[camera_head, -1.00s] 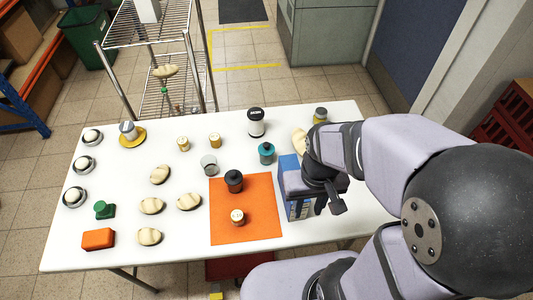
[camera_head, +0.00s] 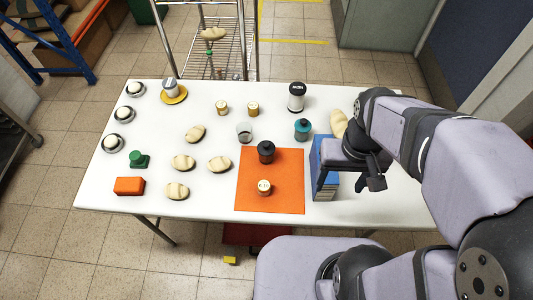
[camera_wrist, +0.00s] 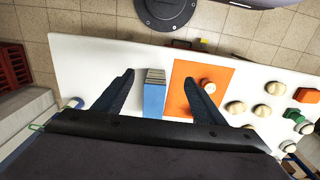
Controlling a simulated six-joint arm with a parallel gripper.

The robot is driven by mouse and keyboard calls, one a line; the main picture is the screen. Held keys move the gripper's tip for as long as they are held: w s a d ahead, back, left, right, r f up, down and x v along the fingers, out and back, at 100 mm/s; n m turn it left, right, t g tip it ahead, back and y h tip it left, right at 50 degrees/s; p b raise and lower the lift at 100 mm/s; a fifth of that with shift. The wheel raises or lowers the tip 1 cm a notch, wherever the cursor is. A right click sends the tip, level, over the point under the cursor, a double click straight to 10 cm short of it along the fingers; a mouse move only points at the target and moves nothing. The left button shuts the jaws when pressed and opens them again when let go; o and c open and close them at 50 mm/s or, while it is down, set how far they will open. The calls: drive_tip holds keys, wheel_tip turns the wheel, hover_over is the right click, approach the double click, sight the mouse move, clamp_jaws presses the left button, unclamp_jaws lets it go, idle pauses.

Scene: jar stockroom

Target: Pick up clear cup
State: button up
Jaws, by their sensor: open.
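The clear cup (camera_head: 244,134) stands upright on the white table, just behind the back left part of the orange mat (camera_head: 290,195) in the head view. I cannot make it out in the wrist view. My gripper (camera_head: 348,178) is on the right side of the table, above and beside the blue box (camera_head: 324,187), well to the right of the cup. In the wrist view my gripper (camera_wrist: 158,77) is open, with its two fingers spread and nothing held. The blue box (camera_wrist: 154,98) shows between the fingers from above.
A dark jar (camera_head: 266,153) stands close to the cup's right front. Two small tan-lidded jars (camera_head: 222,108) (camera_head: 253,108) stand behind it. A teal jar (camera_head: 303,130) and a white jar (camera_head: 296,97) are to the right. Several pale rolls (camera_head: 195,133) lie left.

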drive_tip(key=r, duration=0.1)
drive_tip(key=n+t+h+b, duration=0.4)
drive_tip(key=n+t+h, duration=0.6)
drive_tip(key=n, duration=1.9)
hover_over(261, 157)
drive_tip(key=s+a, duration=0.2)
drive_tip(key=s, duration=0.2)
drive_tip(key=t+y, duration=0.2)
drive_tip(key=f, duration=1.8)
drive_tip(key=shift+d+f, duration=0.15)
drive_tip(key=shift+d, duration=0.05)
drive_tip(key=shift+f, duration=0.75)
drive_tip(key=shift+x, duration=0.95)
drive_tip(key=shift+w+a+p+x, duration=0.15)
drive_tip(key=shift+p+x, duration=0.5)
drive_tip(key=shift+x, duration=0.75)
drive_tip(key=shift+w+a+p+x, duration=0.1)
drive_tip(key=shift+a+p+x, duration=0.15)
drive_tip(key=shift+p+x, duration=0.75)
drive_tip(key=shift+w+d+f+b, duration=0.2)
drive_tip(key=shift+w+b, duration=0.05)
drive_tip(key=shift+b, duration=0.15)
drive_tip(key=c, duration=1.1)
